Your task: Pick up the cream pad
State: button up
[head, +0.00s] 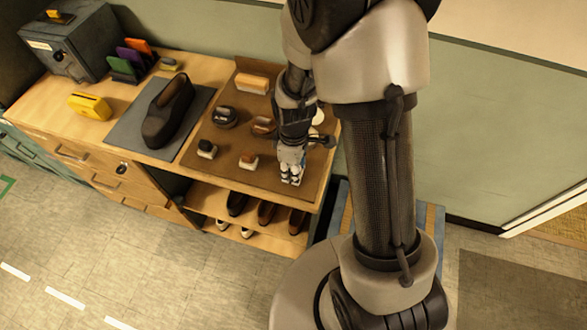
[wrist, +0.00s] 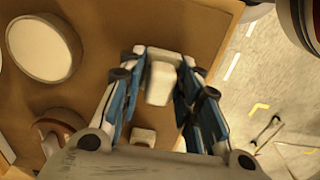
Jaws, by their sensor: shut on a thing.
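The cream pad (wrist: 160,84) is a small pale block between my fingers in the wrist view. My gripper (wrist: 163,62) is shut on it, with a blue-sided finger against each side. In the head view my gripper (head: 291,177) points down at the right part of the brown mat (head: 225,172), near the bench's front edge. There the pad is mostly hidden by the fingers. I cannot tell whether it still touches the mat.
A round white-topped thing (wrist: 42,50) stands nearby. Two small dark-and-pale items (head: 207,149) (head: 248,161), a dark tin (head: 224,117) and a tan block (head: 252,83) share the mat. A black shoe (head: 167,110) stands left on a grey mat. Shoes fill the shelf below.

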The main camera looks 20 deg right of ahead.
notch_tip(320, 180, up, 20)
jog(key=p, duration=0.6)
jog(key=o, duration=0.5)
jog(key=shift+c, duration=0.2)
jog(key=c, duration=0.4)
